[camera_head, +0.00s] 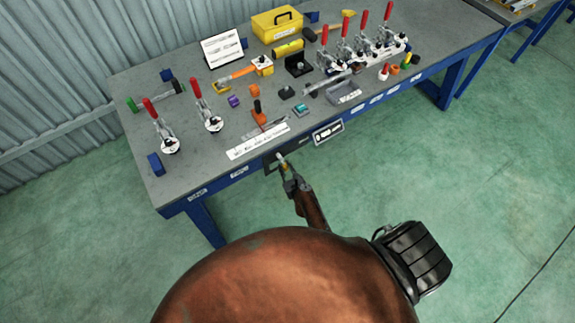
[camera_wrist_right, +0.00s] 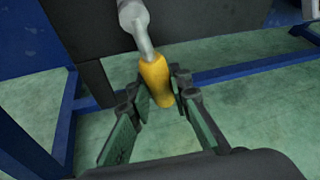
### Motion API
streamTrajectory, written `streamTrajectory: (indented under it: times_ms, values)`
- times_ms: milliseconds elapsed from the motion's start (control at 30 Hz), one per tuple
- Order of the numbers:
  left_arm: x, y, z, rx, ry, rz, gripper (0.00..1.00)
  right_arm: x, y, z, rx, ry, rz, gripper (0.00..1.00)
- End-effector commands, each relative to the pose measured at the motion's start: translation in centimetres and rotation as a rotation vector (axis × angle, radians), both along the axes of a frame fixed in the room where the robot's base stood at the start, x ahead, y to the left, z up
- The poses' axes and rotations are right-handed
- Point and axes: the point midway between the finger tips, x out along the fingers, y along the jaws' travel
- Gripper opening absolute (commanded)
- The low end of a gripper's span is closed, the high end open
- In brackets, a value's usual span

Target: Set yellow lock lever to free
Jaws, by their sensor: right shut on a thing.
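The yellow lock lever (camera_wrist_right: 156,82) hangs at the front of the workbench, in front of a dark panel (camera_wrist_right: 95,45). Its yellow grip sits on a bent grey rod (camera_wrist_right: 142,35), grip end pointing down in the wrist view. My right gripper (camera_wrist_right: 160,90) is shut on the yellow grip, one finger on each side. In the head view the lever (camera_head: 284,167) is a small yellow spot at my right gripper (camera_head: 287,172), just below the bench's front edge. My left gripper is not in view.
The grey workbench (camera_head: 210,160) has blue legs and carries red-handled toggle clamps (camera_head: 205,105), a yellow toolbox (camera_head: 277,24), a white label strip (camera_head: 258,142) and small parts. A label plate (camera_head: 328,132) is on the front edge, right of the lever. The green floor in front is clear.

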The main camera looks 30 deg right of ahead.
Motion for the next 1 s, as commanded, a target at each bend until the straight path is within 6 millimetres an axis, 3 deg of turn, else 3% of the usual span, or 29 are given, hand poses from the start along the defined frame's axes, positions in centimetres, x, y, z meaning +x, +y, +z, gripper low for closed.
streamTrajectory:
  times_ms: [600,633,867,1000]
  values:
    - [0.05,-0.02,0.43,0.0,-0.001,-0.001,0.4,-0.19,0.61,-0.36,0.044,0.007,0.003,0.0]
    - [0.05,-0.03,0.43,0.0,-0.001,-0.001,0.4,-0.19,0.62,-0.36,0.044,0.007,0.003,0.2]
    - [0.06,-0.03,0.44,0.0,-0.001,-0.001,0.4,-0.12,0.48,-0.25,0.042,0.006,0.002,0.36]
    - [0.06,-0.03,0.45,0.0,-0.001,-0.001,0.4,-0.08,0.41,-0.19,0.04,0.005,0.002,0.37]
